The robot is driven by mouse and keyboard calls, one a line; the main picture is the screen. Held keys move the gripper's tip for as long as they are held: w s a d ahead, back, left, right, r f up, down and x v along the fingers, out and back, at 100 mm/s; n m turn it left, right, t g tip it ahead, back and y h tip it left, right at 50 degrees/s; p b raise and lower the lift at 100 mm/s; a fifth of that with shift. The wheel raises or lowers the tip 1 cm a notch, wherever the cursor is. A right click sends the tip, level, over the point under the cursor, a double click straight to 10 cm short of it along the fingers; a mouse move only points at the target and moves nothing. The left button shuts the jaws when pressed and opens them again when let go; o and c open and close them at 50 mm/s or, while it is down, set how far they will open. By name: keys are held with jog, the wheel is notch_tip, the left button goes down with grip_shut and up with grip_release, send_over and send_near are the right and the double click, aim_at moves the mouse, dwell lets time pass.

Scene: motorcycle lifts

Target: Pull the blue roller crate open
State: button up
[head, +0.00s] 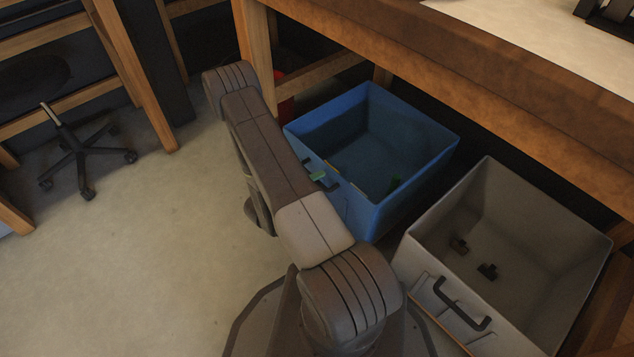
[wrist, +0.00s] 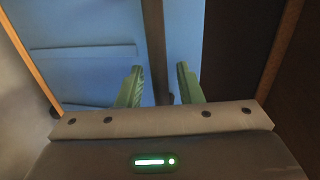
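The blue roller crate (head: 415,195) is an open-topped box that stands under the edge of the wooden workbench, with its open top in view. Its dark bar handle (head: 330,186) is on the front wall, partly hidden by my arm; the handle also shows in the wrist view (wrist: 155,45) as a dark upright bar against the blue wall. My gripper (wrist: 160,78) has its two green fingers on either side of this bar, with small gaps between bar and fingers. In the head view, a green fingertip (head: 317,176) shows at the handle.
A grey crate (head: 425,245) with a dark handle stands to the right, holding small dark parts (head: 487,271). The workbench (head: 470,85) overhangs behind both crates. The floor (head: 165,235) to the left is clear up to an office chair (head: 78,150).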

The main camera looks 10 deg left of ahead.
jog(key=shift+w+d, duration=0.15)
jog(key=shift+w, duration=0.05)
grip_shut()
